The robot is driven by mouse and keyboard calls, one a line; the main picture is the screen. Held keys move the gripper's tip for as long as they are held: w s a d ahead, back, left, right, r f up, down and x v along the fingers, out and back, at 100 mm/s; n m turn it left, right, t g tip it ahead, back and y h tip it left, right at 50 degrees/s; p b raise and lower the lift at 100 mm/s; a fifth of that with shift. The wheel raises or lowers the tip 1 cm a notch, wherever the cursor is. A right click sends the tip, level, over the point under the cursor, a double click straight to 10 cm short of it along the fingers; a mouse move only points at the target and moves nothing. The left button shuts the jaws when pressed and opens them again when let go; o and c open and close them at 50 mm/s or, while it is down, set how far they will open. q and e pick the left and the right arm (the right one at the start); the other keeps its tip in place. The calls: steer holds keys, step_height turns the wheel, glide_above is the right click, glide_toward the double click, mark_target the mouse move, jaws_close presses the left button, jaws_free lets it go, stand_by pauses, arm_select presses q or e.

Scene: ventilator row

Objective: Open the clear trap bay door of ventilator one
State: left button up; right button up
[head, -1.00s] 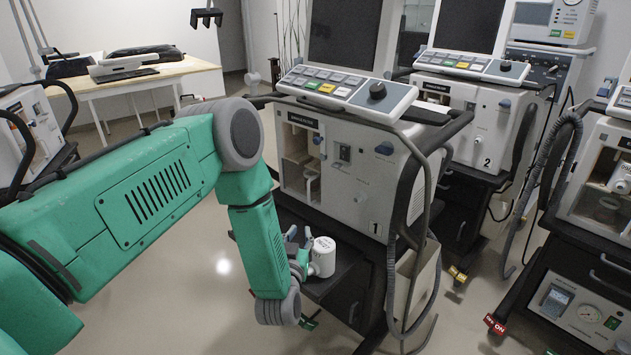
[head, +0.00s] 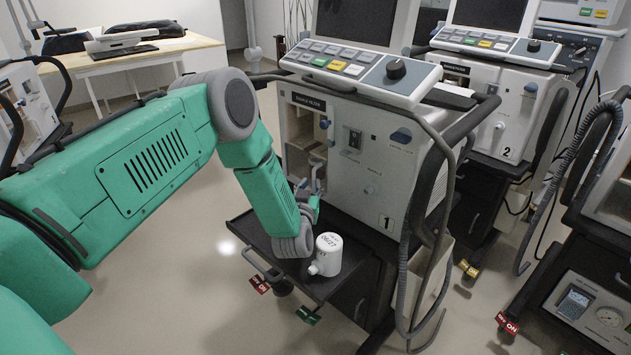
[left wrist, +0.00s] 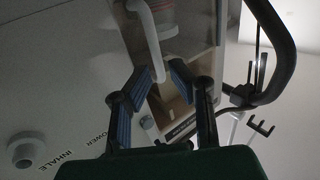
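Ventilator one (head: 372,205), marked "1", stands in the middle of the head view. Its trap bay (head: 307,135) is the recess at the left of its front, under the "exhale filter" label. I cannot make out the clear door's pane or whether it is open; my arm partly covers the bay. My left gripper (head: 315,184) is in front of the bay's lower part. My right gripper is out of view.
A white jar (head: 327,256) stands on the dark shelf (head: 263,237) below the bay, close to my left wrist. Ventilator two (head: 505,112) is to the right. Hoses hang at ventilator one's right side. Open floor lies to the left.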

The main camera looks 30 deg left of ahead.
mark_target(313, 177)
arm_select(q)
steer(key=shift+w+a+f+b, duration=0.15)
steer(key=shift+w+a+b, duration=0.15)
steer(key=shift+w+a, duration=0.85)
steer(key=shift+w+d+r, duration=0.2)
steer(key=shift+w+d, duration=0.1)
steer(key=shift+w, duration=0.4)
steer(key=shift+w+d+r, duration=0.15)
steer(key=shift+d+r, duration=0.05)
steer(key=shift+d, duration=0.25)
steer(key=shift+a+f, duration=0.35)
steer(key=shift+a, duration=0.35)
jaws_close()
jaws_free()
steer(key=shift+d+r, duration=0.25)
steer(key=shift+d, duration=0.4)
steer(key=v, duration=1.2)
steer(key=shift+a+f, duration=0.15)
steer(key=shift+a, duration=0.05)
steer(key=shift+d, duration=0.1)
